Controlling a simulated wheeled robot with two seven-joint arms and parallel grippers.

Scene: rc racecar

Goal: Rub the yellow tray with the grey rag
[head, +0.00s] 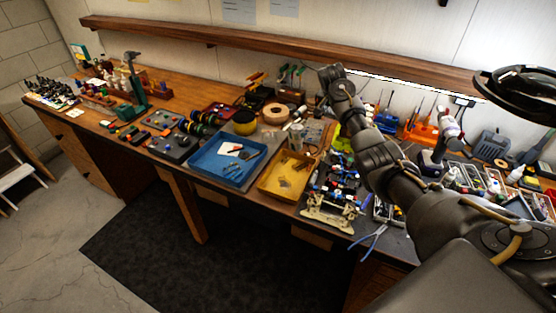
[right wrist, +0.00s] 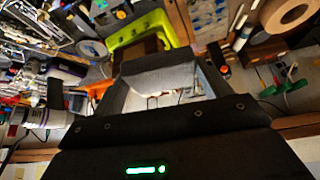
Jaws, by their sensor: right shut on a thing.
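The yellow tray (head: 268,187) lies on the workbench, right of a blue tray, with small dark items in it. My right arm reaches in from the right in the head view, up and over the bench to the right of the yellow tray. The right gripper itself is hard to make out there. In the right wrist view, my right gripper (right wrist: 163,98) is shut on the grey rag (right wrist: 165,78), a light grey cloth between its fingers. The yellow tray is not clearly seen in that view. My left gripper is not in view.
The blue tray (head: 209,171) holds a few small items. A tape roll (head: 275,113) and a can (head: 296,137) stand behind the trays. Blue-handled pliers (head: 372,240) lie at the front edge. Tools crowd the bench; a shelf (head: 250,47) runs along the wall.

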